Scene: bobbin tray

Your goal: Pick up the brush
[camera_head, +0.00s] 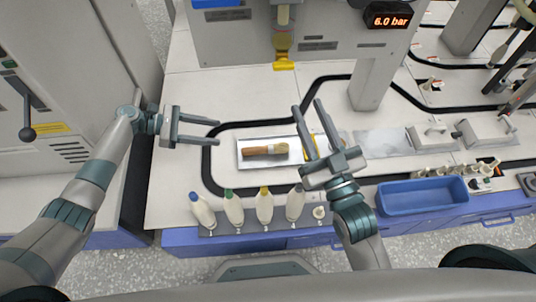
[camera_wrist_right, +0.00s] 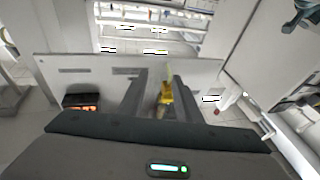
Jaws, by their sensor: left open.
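The brush (camera_head: 265,150) lies on a white tray (camera_head: 249,162) in the middle of the table in the head view. Its handle is wooden and it points left to right. My left gripper (camera_head: 217,131) is open and empty, to the left of the brush and apart from it. My right gripper (camera_head: 308,109) is to the right of the tray, its two fingers parted and pointing away from me, with nothing between them. In the right wrist view, the right gripper's fingers (camera_wrist_right: 160,95) stand apart, with a yellow fitting seen beyond them. The brush does not show in that view.
Several bottles (camera_head: 234,207) stand in a row along the front edge. A blue bin (camera_head: 422,196) sits at the front right. A machine panel (camera_head: 330,45) with a yellow nozzle (camera_head: 283,62) stands behind. A black track (camera_head: 207,160) runs around the tray.

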